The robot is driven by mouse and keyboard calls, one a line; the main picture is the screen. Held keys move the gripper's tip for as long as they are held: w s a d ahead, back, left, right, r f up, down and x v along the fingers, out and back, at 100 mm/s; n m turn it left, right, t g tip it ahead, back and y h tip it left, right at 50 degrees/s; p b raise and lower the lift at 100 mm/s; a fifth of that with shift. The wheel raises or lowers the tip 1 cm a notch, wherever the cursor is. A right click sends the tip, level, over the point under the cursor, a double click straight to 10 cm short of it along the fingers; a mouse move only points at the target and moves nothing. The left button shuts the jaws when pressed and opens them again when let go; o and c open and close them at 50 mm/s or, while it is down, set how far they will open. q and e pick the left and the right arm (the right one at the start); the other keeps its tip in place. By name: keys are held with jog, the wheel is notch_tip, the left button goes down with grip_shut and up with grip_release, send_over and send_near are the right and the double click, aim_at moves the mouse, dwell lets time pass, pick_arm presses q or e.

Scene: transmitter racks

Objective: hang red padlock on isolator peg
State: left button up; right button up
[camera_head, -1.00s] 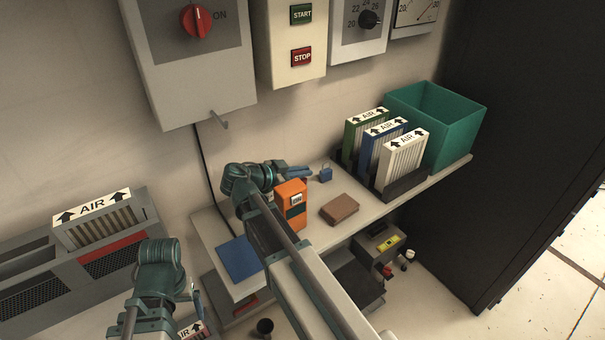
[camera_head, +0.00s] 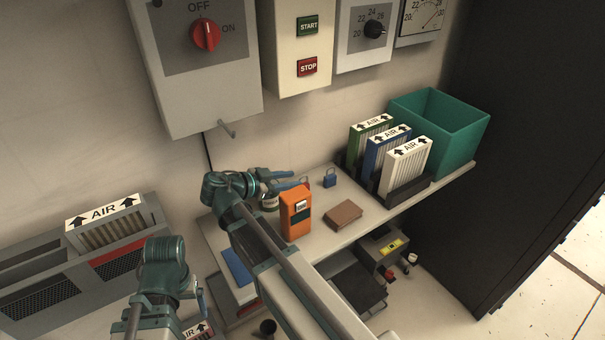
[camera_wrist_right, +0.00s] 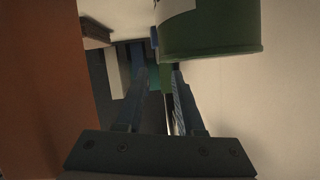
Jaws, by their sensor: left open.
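The isolator peg (camera_head: 228,130) sticks out below the grey isolator box (camera_head: 205,85) with its red knob at the upper left. No red padlock can be made out clearly. A thin shackle (camera_head: 304,181) shows behind the orange meter (camera_head: 296,213), its body hidden. A blue padlock (camera_head: 330,178) stands to its right. My right gripper (camera_head: 289,181) is over the shelf behind the meter, its fingers apart and seemingly empty.
The shelf (camera_head: 345,240) also holds a brown block (camera_head: 343,214), a blue mat (camera_head: 238,267), upright air filters (camera_head: 405,167) and a green bin (camera_head: 440,130). A grey box (camera_head: 383,250) and a small red item (camera_head: 388,272) are below. A dark cabinet stands at right.

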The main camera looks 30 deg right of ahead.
jog(key=p+v, duration=0.2)
jog(key=v, duration=0.5)
